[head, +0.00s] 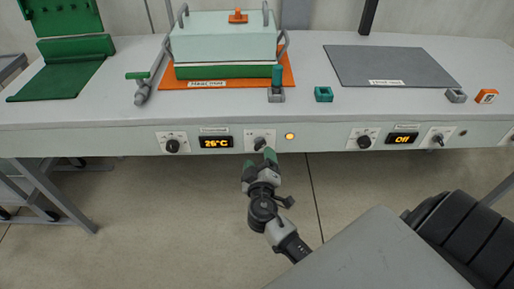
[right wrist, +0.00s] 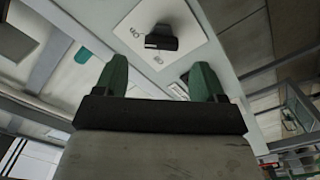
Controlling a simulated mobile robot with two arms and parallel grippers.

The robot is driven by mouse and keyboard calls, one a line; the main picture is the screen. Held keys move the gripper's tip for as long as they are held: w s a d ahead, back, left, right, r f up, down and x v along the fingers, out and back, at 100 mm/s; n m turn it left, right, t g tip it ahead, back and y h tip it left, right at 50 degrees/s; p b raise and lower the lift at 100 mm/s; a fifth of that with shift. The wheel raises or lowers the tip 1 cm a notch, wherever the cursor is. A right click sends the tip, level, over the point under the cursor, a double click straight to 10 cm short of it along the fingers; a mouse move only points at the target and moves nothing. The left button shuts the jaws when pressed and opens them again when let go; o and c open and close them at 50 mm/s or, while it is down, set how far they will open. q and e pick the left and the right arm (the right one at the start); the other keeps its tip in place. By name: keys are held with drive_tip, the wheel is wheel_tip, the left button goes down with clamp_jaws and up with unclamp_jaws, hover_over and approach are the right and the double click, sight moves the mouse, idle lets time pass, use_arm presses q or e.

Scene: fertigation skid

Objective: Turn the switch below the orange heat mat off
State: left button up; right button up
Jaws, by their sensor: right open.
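The orange heat mat (head: 172,84) lies on the bench under a pale green box. On the bench front below it, a white plate carries a dark toggle switch (head: 259,145), between a display (head: 216,142) reading 26°C and a lit amber lamp (head: 290,136). My right gripper (head: 261,160) is just below and in front of the switch, partly overlapping its plate. In the right wrist view, its green fingers (right wrist: 160,82) are apart and empty. The dark switch (right wrist: 162,38) stands out from its white plate beyond the fingertips, apparently untouched. My left gripper is out of view.
A dial (head: 172,145) sits left of the display. To the right, a grey mat (head: 390,65) has its own dial (head: 363,141), display (head: 402,139) reading Off, and switch (head: 438,139). Small blocks stand along the bench's front edge. The floor before the bench looks clear.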

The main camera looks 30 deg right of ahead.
sight(259, 147)
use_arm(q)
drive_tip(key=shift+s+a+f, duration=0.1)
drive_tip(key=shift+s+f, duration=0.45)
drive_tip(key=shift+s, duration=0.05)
use_arm(e)
drive_tip(key=shift+x, duration=2.3)
drive_tip(key=shift+a, duration=0.15)
drive_tip(key=c, duration=0.9)
